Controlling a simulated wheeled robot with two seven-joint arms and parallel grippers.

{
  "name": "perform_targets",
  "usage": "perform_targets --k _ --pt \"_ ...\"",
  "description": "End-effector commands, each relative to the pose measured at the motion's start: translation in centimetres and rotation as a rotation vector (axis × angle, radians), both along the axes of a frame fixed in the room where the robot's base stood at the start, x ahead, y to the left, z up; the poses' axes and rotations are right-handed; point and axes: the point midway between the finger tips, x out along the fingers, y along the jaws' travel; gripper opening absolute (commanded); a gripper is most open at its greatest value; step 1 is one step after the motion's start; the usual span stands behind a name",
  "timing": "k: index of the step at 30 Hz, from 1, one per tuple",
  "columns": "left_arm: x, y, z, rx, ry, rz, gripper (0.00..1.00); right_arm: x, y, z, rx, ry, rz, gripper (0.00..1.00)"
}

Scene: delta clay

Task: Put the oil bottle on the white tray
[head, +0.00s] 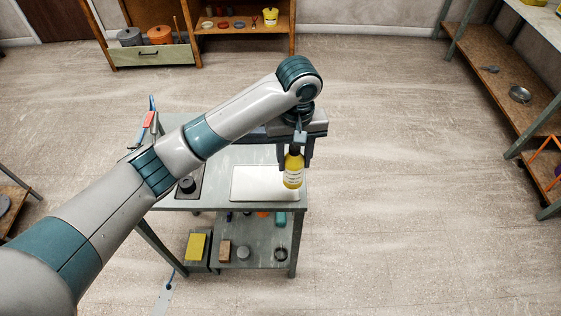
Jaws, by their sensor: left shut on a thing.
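The oil bottle (293,171) is yellow with a dark cap and a pale label. My left gripper (296,153) is shut on it near its top and holds it upright. In the head view the bottle overlaps the right part of the white tray (255,184). I cannot tell the exact gap between the bottle's base and the tray. The white tray lies flat on the grey-green table and its bare left and middle parts show. My left arm hides the back of the table. My right gripper is not in view.
A dark round object (187,185) stands on a dark mat left of the tray. Shelves stand at the back and right. The floor right of the table is clear.

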Motion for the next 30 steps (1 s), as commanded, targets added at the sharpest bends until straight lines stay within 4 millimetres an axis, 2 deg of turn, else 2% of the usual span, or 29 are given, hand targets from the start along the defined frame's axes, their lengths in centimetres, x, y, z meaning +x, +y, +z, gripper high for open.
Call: perform_targets --k 3,10,23,30 --pt "2.0 1.4 -0.9 0.003 0.0 0.004 0.11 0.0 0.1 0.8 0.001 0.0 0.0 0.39" --pt "4.3 2.8 -2.8 0.001 -0.001 0.0 0.11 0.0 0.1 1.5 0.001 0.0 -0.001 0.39" --pt "4.7 3.0 -3.2 0.0 -0.002 -0.001 0.11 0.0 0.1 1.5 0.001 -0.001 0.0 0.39" --pt "4.6 3.1 -5.4 0.003 -0.001 0.0 0.11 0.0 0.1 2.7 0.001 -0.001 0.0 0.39"
